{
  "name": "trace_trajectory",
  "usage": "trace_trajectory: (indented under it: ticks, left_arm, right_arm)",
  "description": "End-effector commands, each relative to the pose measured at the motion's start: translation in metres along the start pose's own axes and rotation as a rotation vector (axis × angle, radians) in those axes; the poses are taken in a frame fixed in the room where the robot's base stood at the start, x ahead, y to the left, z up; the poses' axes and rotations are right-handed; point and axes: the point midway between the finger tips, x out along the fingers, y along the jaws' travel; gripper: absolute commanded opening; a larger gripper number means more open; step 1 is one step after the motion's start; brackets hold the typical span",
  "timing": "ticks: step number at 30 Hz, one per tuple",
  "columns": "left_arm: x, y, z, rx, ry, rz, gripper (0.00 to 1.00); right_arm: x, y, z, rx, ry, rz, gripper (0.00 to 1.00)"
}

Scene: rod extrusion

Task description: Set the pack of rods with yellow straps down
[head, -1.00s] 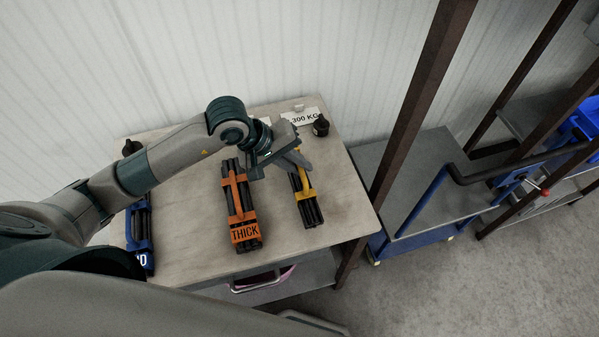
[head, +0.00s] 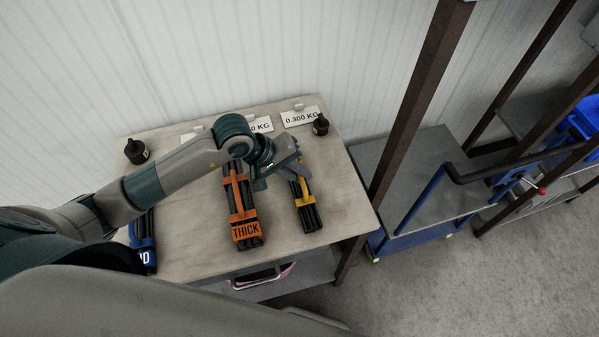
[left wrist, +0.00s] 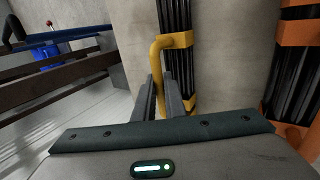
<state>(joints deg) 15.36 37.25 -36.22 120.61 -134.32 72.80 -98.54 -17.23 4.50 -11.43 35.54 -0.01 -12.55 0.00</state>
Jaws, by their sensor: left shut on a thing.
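The pack of dark rods with yellow straps (head: 309,215) is at the right part of the table (head: 345,215), upright lengthwise in the head view. My left gripper (head: 299,168) is over its far end, shut on its yellow handle. In the left wrist view, the yellow handle (left wrist: 156,50) runs down between the two fingers of the gripper (left wrist: 160,90), and the dark rods (left wrist: 176,20) lie just beyond. The pack is at or very near the tabletop; I cannot tell whether it touches. My right gripper is not in view.
The orange-strapped THICK pack (head: 243,215) lies to the left, with a gap between. A blue-strapped pack (head: 145,240) is at the left edge. Black weights (head: 320,124) and label cards (head: 301,118) stand along the back. A brown post (head: 415,105) rises beside the table's right edge.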

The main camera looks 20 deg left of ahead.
Motion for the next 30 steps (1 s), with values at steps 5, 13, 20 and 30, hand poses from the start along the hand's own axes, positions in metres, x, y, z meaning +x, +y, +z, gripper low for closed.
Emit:
trace_trajectory:
  ticks: [5, 13, 20, 30]
  left_arm:
    - [0.000, 0.000, 0.000, 0.000, 0.000, 0.000, 0.29]
    - [-0.001, 0.000, 0.000, 0.000, -0.001, -0.002, 0.29]
    - [-0.015, 0.000, -0.001, 0.003, 0.002, 0.000, 0.29]
    - [-0.073, 0.000, -0.002, 0.004, 0.004, 0.001, 0.29]
  right_arm:
    - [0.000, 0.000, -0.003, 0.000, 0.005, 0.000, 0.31]
    - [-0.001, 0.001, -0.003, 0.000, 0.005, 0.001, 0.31]
    - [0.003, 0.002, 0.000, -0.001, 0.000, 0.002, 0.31]
    - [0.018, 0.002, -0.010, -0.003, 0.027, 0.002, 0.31]
